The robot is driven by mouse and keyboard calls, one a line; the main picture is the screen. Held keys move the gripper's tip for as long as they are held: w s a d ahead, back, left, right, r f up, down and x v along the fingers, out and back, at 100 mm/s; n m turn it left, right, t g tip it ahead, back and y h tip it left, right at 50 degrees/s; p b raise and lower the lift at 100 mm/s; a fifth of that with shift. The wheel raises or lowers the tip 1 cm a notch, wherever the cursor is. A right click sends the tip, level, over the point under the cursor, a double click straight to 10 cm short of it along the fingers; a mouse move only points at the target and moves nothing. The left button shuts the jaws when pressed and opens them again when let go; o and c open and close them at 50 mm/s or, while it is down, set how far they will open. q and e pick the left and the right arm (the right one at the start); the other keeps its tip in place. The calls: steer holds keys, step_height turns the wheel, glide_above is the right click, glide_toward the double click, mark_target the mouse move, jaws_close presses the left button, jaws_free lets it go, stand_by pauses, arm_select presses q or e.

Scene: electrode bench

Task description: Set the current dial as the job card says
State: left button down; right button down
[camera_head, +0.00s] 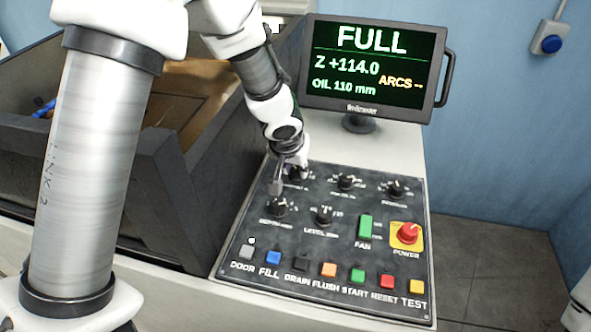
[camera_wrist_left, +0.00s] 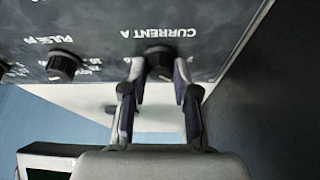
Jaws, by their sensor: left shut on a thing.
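The current dial (camera_wrist_left: 158,56) is a black knob beside the "CURRENT A" label in the left wrist view. My left gripper (camera_wrist_left: 158,72) has one finger on each side of this knob and is shut on it. In the head view my left gripper (camera_head: 289,178) reaches down to the back left of the black control panel (camera_head: 327,262), largely covering the current dial (camera_head: 296,174). The dial's scale and pointer cannot be read. I cannot make out a job card in either view. My right gripper is not in view.
The pulse dial (camera_wrist_left: 64,64) sits beside the current dial. Other knobs, a green fan switch (camera_head: 365,228), a red power button (camera_head: 407,233) and a row of coloured buttons share the panel. The monitor (camera_head: 372,66) behind reads "FULL". A dark tank (camera_head: 190,190) stands left.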

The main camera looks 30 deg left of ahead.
arm_select(q)
steer(key=shift+a+m+h+p, duration=0.1)
steer(key=shift+m+h+p, duration=0.4)
steer(key=shift+m, duration=0.4)
steer(key=m+h+p, duration=0.1)
steer(key=m+p, duration=0.3)
steer(key=p, duration=0.2)
steer(key=shift+a+r, duration=0.1)
steer(key=shift+r, duration=0.05)
steer(key=shift+f+m+g+h+p, duration=0.3)
steer(key=shift+m+p, duration=0.1)
steer(key=shift+p, duration=0.35)
